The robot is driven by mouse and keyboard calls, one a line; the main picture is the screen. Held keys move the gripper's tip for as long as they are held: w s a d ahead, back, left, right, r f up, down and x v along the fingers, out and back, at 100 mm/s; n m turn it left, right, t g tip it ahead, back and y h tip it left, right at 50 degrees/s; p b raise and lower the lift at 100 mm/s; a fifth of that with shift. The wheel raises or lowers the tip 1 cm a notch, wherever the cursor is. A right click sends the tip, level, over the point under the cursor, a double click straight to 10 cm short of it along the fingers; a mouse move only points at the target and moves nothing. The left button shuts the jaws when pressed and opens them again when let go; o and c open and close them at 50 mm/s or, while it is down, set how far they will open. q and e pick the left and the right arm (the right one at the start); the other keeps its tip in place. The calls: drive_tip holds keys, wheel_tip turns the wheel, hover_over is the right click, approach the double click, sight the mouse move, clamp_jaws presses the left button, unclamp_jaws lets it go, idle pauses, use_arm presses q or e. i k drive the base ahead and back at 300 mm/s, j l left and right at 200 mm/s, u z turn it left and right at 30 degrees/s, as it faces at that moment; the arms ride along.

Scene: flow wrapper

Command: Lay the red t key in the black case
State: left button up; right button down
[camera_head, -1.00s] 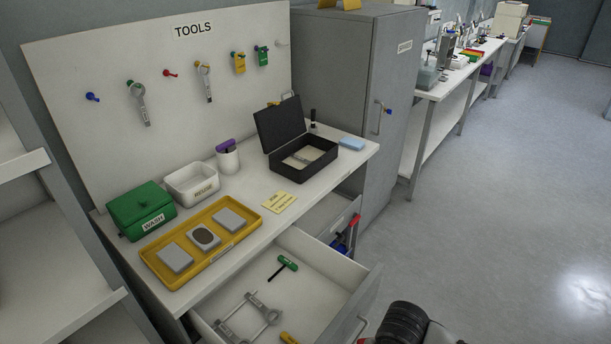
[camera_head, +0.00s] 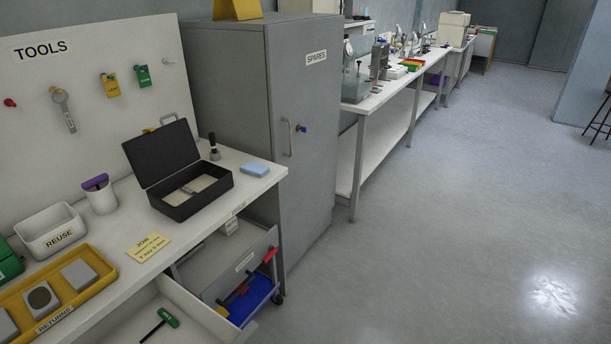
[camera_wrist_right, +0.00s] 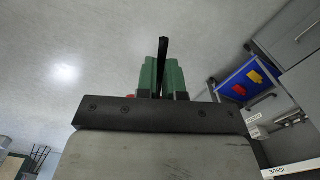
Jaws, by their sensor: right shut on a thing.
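The black case (camera_head: 180,206) stands open on the workbench in the head view, its lid (camera_head: 160,153) tilted back. It has a pale inside with a small grey item (camera_head: 188,190) in it. In the right wrist view my right gripper (camera_wrist_right: 162,75) has green fingers, shut around a thin black shaft (camera_wrist_right: 163,48) that points out beyond the fingertips. Bits of red (camera_wrist_right: 130,97) show at the finger bases, likely the handle of the red t key. My right gripper is outside the head view, and my left gripper is in no view.
A yellow note (camera_head: 148,247), a white cup (camera_head: 101,198) and a blue block (camera_head: 255,170) lie near the case. Open drawers jut out below; one holds a green t key (camera_head: 160,323). A grey cabinet (camera_head: 290,90) stands at the right. The floor is clear.

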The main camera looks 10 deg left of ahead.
sight(193, 189)
drive_tip(key=i+l+z, duration=0.3)
drive_tip(key=i, duration=0.25)
drive_tip(key=i+l+z, duration=0.1)
drive_tip(key=i+z, duration=0.15)
drive_tip(key=i, duration=0.25)
drive_tip(key=i+u, duration=0.35)
drive_tip(key=i+l+u, duration=0.1)
drive_tip(key=u, duration=0.3)
drive_tip(key=i+l+u, duration=0.2)
drive_tip(key=u, duration=0.15)
drive_tip(key=i+u, duration=0.15)
drive_tip(key=u, duration=0.3)
drive_tip(key=i+l+u, duration=0.1)
drive_tip(key=u, duration=0.35)
drive_tip(key=i+l+u, duration=0.1)
drive_tip(key=u, duration=0.4)
drive_tip(key=i+l+u, duration=0.1)
drive_tip(key=l+u, duration=0.2)
drive_tip(key=u, duration=0.15)
drive_tip(key=l+u, duration=0.2)
drive_tip(key=u, duration=0.25)
